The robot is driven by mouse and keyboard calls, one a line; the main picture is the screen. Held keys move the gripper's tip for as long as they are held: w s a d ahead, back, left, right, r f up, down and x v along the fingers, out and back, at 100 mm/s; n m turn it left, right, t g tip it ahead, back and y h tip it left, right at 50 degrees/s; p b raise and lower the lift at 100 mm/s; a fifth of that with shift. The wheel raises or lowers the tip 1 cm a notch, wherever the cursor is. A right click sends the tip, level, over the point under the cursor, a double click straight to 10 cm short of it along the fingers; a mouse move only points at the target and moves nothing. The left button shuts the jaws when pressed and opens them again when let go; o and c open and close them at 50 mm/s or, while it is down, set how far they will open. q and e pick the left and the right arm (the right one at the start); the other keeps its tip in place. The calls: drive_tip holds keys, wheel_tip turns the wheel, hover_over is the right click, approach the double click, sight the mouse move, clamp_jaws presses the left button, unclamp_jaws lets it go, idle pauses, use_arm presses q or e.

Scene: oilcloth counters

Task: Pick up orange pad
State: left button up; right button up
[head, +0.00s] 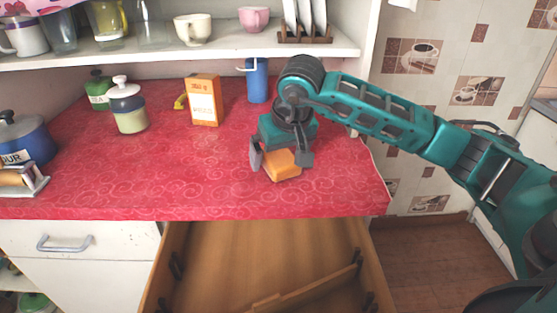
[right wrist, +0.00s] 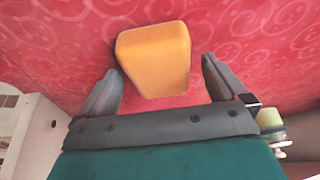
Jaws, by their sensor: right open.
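The orange pad (head: 283,165) is a small block lying on the red patterned counter (head: 210,175), near its front edge and to the right. My right gripper (head: 281,163) is open above and around it, with one finger on each side in the head view. In the right wrist view the orange pad (right wrist: 154,60) lies ahead of and between the two open fingers of my right gripper (right wrist: 161,88). The left finger appears very close to it; I cannot tell whether they touch. My left gripper is not in view.
An orange box (head: 204,100), a jar (head: 129,108) and a blue mug (head: 257,80) stand further back. A shelf (head: 140,55) with cups hangs above. An open wooden drawer (head: 250,255) extends below the counter front. The counter's front middle is clear.

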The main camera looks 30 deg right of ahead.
drive_tip(key=shift+f, duration=0.25)
drive_tip(key=shift+c, duration=0.2)
idle(0.3)
drive_tip(key=c, duration=1.1)
drive_tip(key=shift+r, duration=0.1)
